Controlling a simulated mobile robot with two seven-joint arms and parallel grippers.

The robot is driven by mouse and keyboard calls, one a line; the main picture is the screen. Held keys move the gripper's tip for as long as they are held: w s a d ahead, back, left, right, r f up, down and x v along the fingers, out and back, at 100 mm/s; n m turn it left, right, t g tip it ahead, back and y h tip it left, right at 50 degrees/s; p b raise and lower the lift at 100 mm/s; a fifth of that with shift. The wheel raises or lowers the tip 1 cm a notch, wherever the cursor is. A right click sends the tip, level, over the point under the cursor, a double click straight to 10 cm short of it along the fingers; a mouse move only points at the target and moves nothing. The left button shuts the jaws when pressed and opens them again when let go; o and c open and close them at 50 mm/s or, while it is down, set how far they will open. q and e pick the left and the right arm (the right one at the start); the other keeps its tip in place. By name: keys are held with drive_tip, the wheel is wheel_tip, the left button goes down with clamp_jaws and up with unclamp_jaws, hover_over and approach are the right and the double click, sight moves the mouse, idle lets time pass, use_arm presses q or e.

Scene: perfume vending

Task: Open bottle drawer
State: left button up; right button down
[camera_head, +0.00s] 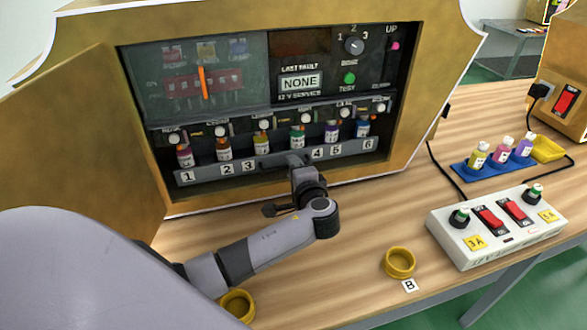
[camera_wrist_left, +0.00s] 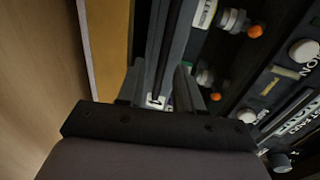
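The bottle drawer (camera_head: 230,171) is a grey tray low in the open vending cabinet. Its front is numbered 1 to 6, and a row of small capped bottles stands behind that front. A dark handle (camera_head: 265,162) shows at the middle of the front, partly hidden by my left gripper (camera_head: 297,160). In the left wrist view, the fingers of the left gripper (camera_wrist_left: 158,88) stand apart on either side of the grey drawer front (camera_wrist_left: 162,45). A white number label shows between them. Whether the fingers touch the handle is hidden. My right gripper is not in view.
The cabinet door (camera_head: 85,140) stands open at left. On the wooden table are a yellow ring (camera_head: 400,262) by label B, another yellow ring (camera_head: 238,304), a white switch box (camera_head: 495,228) and a blue bottle tray (camera_head: 480,168). A cable runs at right.

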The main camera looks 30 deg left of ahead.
use_arm(q)
drive_tip(key=shift+w+a, duration=0.2)
drive_tip(key=shift+a, duration=0.05)
clamp_jaws()
drive_tip(key=shift+f, duration=0.1)
idle(1.2)
